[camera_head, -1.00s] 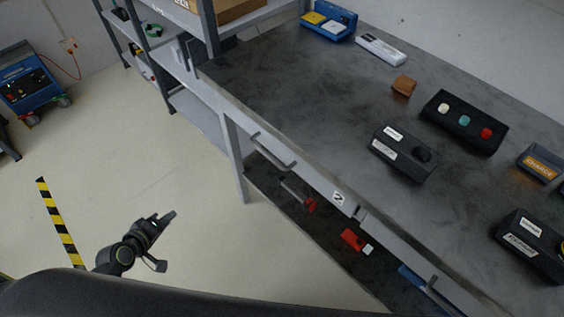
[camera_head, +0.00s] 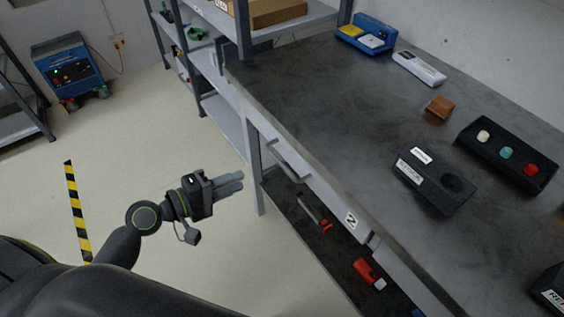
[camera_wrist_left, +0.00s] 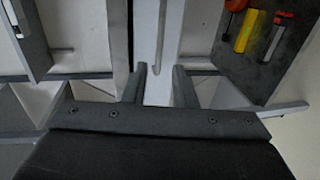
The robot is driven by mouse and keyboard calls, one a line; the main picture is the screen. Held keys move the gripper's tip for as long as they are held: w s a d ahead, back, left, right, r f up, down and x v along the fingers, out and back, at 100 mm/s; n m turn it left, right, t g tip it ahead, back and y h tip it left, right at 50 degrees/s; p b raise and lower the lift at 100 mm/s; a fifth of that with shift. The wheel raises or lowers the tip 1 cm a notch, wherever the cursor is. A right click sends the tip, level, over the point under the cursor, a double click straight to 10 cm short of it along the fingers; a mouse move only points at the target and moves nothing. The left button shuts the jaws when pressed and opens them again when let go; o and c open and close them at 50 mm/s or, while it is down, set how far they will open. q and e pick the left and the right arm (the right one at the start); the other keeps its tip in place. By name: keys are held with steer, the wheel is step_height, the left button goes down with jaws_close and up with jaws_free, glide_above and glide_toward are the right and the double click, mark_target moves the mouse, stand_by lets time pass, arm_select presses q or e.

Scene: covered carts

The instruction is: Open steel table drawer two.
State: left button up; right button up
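The drawer marked "2" (camera_head: 330,199) is a pale grey front under the steel table top, and it looks shut. Its grey bar handle (camera_head: 289,162) is near the left end of that front. My left gripper (camera_head: 240,183) is left of the handle, apart from it, with its fingers pointing toward the table. In the left wrist view the fingers (camera_wrist_left: 160,76) stand apart with nothing held. A thin bar that looks like the handle (camera_wrist_left: 161,38) runs along a pale strip just beyond the fingertips. My right gripper is in neither view.
The steel table top (camera_head: 330,110) holds a black box with a knob (camera_head: 434,181), a three-button box (camera_head: 506,152) and a brown block (camera_head: 440,107). Red tools (camera_head: 364,270) lie on the lower shelf.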

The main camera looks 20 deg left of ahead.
mark_target(280, 165)
arm_select(q)
steer(key=p+x, duration=0.1)
steer(key=x, duration=1.2)
steer(key=shift+w+d+f, duration=0.1)
steer(key=shift+w+d, duration=0.1)
steer(key=shift+w, duration=0.15)
jaws_close()
